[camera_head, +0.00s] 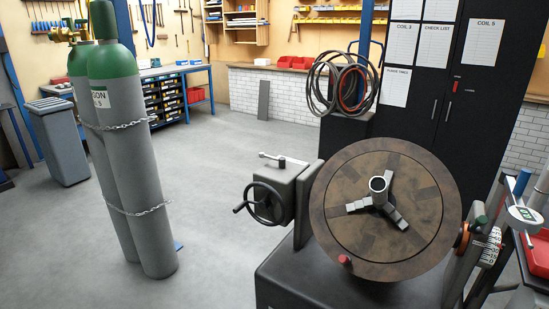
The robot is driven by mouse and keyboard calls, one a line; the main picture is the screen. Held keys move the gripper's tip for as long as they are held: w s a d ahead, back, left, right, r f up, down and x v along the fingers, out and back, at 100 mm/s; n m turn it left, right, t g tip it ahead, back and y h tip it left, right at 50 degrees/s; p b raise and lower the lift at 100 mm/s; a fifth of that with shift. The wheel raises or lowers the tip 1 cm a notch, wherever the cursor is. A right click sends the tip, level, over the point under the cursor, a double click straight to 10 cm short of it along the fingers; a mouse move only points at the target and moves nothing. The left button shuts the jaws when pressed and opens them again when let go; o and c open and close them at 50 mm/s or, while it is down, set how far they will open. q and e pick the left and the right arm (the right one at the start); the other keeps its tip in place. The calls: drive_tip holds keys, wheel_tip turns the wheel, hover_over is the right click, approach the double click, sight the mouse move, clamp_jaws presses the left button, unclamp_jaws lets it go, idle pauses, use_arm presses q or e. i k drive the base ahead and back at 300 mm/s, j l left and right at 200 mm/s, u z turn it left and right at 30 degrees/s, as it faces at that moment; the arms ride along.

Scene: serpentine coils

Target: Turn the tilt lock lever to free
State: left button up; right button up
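A tilting positioner with a round brown faceplate (335,225) stands at the lower right, its face tilted toward me. A three-armed chuck with a hollow centre (378,186) sits on the faceplate. A grey gearbox (289,186) is on its left side, with a dark handwheel (265,203) on its front left. On top of the gearbox is a small lever, a short pale bar with a dark part at one end (271,157); it lies roughly level. It looks like the tilt lock lever, but no label on it is readable. Neither of my grippers is in view.
Two chained gas cylinders (132,170) stand at the left. A black cabinet (455,130) and a stand with coiled hoses (345,88) are behind the positioner. A gauge (524,214) and a numbered scale (490,247) are at the right. The floor between cylinders and positioner is clear.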

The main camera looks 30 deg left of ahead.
sight(283, 160)
drive_tip(key=i+j+u, duration=0.5)
drive_tip(key=i, duration=0.3)
